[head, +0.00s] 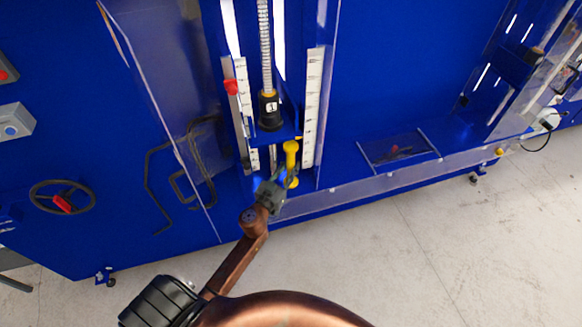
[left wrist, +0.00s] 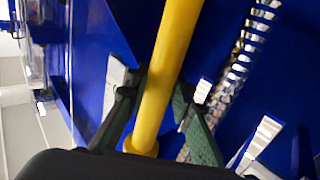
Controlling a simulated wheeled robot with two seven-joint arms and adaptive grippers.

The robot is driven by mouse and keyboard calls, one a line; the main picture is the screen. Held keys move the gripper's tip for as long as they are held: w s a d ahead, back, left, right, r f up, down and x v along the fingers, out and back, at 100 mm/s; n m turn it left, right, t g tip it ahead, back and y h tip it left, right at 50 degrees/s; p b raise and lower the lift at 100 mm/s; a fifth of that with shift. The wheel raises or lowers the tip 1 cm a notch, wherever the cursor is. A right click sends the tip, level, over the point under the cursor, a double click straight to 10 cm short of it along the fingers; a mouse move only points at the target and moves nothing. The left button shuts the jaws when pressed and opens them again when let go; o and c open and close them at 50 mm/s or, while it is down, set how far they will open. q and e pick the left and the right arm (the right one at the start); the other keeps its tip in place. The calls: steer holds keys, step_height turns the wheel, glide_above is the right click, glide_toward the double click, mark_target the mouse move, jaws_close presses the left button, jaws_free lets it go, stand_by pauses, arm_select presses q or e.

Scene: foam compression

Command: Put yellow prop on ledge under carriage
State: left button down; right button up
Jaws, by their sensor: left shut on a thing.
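The yellow prop (head: 291,152) is a yellow rod with a wider yellow end. My left gripper (head: 277,182) is shut on it, in front of the lower part of the blue frame. In the left wrist view the prop (left wrist: 168,70) runs between the two dark fingers of the gripper (left wrist: 152,98), with its collar close to the palm. The carriage (head: 274,134) is a blue plate under a black cylinder, between two white scales; the prop's top is close to its right end. I cannot tell whether they touch. The ledge is not clearly visible. My right gripper is not in view.
A clear panel (head: 150,80) stands open left of the frame. A red marker (head: 231,87) sits on the left scale (head: 242,100). A handwheel (head: 62,197) is at the far left. A shallow tray (head: 398,148) lies on the right. The floor in front is clear.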

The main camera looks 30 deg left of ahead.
arm_select(q)
steer(key=c, duration=2.1)
jaws_free()
steer(key=shift+f, duration=0.1)
steer(key=shift+o, duration=0.7)
steer(key=shift+r, duration=0.2)
steer(key=s+d, duration=0.1)
steer(key=s, duration=1.1)
